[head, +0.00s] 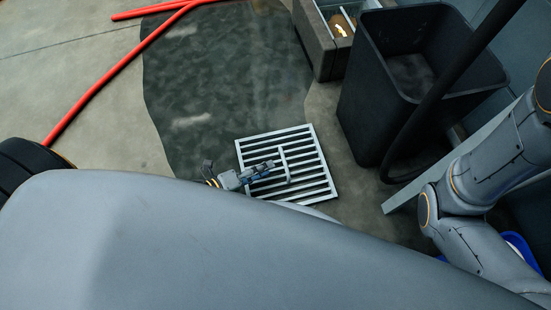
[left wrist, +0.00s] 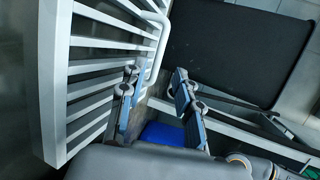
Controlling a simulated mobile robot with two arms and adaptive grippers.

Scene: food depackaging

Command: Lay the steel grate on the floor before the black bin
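The steel grate (head: 306,187), a pale square of parallel bars with a raised handle (head: 284,163), appears to lie flat on the floor, left of and in front of the black bin (head: 372,118). Part of it overlaps the dark wet patch. In the left wrist view the grate (left wrist: 92,68) fills the left side and its handle (left wrist: 163,45) rises near my fingers. My left gripper (head: 262,171) is at the handle; in the left wrist view its fingers (left wrist: 158,104) stand apart, open. The black bin (left wrist: 235,50) also shows there. My right gripper is out of view.
A dark wet patch (head: 215,75) covers the floor behind the grate. A red hose (head: 100,80) runs along the left. A grey box (head: 322,45) stands left of the bin. A dark pole or hose (head: 445,85) crosses before the bin. Bare floor lies at the left.

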